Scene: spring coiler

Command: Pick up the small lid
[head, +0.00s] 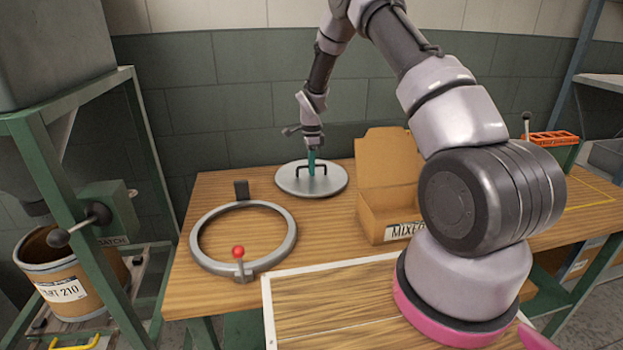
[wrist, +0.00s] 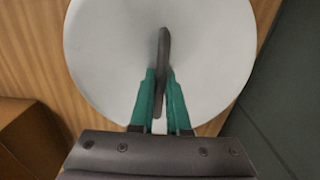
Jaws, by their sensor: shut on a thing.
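The small lid (head: 290,183) is a round, flat grey disc with a dark bar handle (head: 328,168) across its middle. It is at the back of the wooden table in the head view. In the wrist view the lid (wrist: 100,50) fills the middle as a pale disc, with the dark handle (wrist: 163,60) standing up from it. My gripper (head: 311,168) points down over the lid. Its teal fingers (wrist: 160,88) are shut on the handle. I cannot tell whether the lid rests on the table or is slightly above it.
A grey ring (head: 205,258) with a red-knobbed clamp (head: 239,254) lies front left of the lid. An open cardboard box (head: 385,190) stands to its right. A green frame (head: 60,165) and a brown drum (head: 65,270) are at left. The wall (head: 240,90) is close behind.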

